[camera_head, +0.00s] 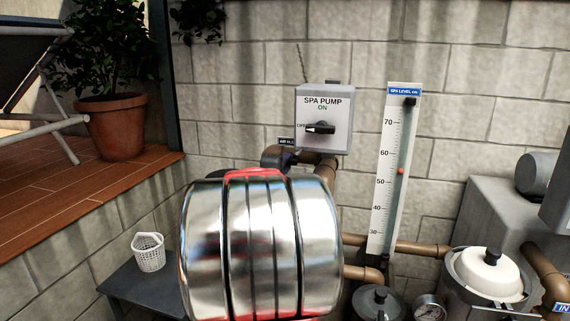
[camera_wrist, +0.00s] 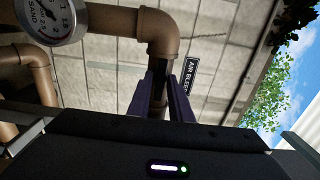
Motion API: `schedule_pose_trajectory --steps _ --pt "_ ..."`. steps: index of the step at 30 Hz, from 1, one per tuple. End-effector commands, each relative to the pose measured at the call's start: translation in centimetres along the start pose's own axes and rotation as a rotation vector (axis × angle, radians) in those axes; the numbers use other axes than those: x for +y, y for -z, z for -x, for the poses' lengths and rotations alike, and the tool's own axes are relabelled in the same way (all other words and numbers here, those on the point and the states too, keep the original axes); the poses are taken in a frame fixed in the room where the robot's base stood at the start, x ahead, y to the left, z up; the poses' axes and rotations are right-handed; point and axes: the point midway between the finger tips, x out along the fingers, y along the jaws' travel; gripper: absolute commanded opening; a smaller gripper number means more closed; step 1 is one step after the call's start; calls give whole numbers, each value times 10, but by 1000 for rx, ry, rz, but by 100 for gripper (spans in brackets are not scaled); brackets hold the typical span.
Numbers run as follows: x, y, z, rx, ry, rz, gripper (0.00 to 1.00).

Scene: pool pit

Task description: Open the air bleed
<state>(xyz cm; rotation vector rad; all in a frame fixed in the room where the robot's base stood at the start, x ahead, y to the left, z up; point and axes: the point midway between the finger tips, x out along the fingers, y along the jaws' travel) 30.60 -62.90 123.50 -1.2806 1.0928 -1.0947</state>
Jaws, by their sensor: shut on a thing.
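The air bleed's black label (camera_wrist: 191,75) stands just right of my gripper in the wrist view. It also shows, partly covered, behind my arm in the head view (camera_head: 286,141). My gripper (camera_wrist: 161,85) is at the brown pipe below its elbow, with its two dark purple fingers pointing up the picture. The fingers are shut on a small dark part there, which I take to be the air bleed's handle (camera_wrist: 159,68). The handle is mostly hidden between the fingers, and its turn angle cannot be told. My shiny arm link hides much of this spot in the head view.
The brown pipe elbow (camera_wrist: 160,32) rises close to my fingers. A pressure gauge (camera_wrist: 52,18) is at upper left. The spa pump switch box (camera_head: 324,118) and level scale (camera_head: 391,170) are on the block wall. A white basket (camera_head: 149,253) stands on a dark bench at left.

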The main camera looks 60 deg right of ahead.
Motion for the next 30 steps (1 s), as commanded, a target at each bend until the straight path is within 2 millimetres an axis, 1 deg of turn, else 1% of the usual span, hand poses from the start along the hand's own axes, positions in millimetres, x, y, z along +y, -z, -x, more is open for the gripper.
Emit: schedule_pose_trajectory --steps 1,5,30 --pt "3 0 0 0 -5 5 0" --pt "3 0 0 -1 -6 60 0" --pt "5 0 0 -5 -9 704 0"
